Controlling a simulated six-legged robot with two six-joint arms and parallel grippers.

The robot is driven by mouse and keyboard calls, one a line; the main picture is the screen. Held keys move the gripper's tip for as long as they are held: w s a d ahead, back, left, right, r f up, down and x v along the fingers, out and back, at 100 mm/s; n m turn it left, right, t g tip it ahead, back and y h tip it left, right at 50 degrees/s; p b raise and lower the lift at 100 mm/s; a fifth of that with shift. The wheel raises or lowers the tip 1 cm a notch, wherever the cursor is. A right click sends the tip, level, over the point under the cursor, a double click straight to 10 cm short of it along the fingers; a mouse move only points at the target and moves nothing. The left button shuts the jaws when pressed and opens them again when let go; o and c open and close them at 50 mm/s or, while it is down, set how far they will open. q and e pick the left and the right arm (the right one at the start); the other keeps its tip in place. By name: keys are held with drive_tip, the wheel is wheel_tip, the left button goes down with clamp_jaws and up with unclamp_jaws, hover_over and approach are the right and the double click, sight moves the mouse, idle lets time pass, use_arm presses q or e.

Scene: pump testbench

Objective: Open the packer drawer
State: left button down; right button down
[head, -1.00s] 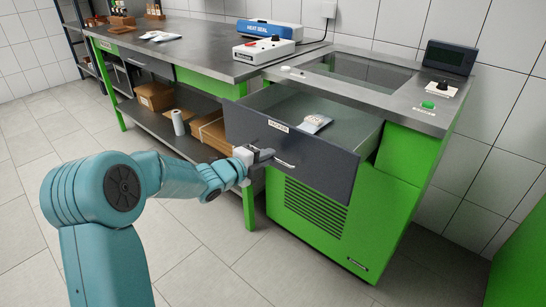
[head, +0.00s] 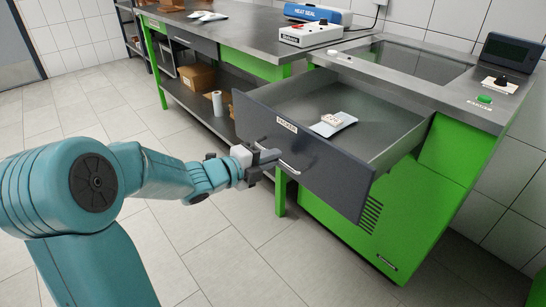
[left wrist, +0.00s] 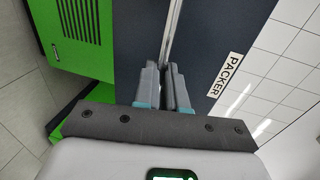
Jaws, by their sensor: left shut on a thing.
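The packer drawer (head: 318,168) is a dark grey drawer in the green machine, labelled PACKER, and it stands pulled well out. A white packet (head: 334,123) lies inside it. Its metal bar handle (head: 289,163) is on the front face. My left gripper (head: 266,160) is at the handle, with its jaws closed around the bar. In the left wrist view the two fingers (left wrist: 168,88) close on the bar handle (left wrist: 172,35), beside the PACKER label (left wrist: 226,75). My right gripper is in neither view.
A steel worktop (head: 237,37) on a green frame runs to the left, with a heat sealer (head: 318,14) and a white control box (head: 311,34) on it. Cardboard boxes (head: 197,77) and a white roll (head: 217,103) sit on the shelf below. The tiled floor in front is clear.

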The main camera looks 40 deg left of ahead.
use_arm(q)
drive_tip(key=c, duration=1.2)
unclamp_jaws()
drive_tip(key=shift+s, duration=0.1)
drive_tip(key=p+v, duration=0.3)
drive_tip(key=v, duration=1.3)
drive_tip(key=shift+s+a, duration=0.1)
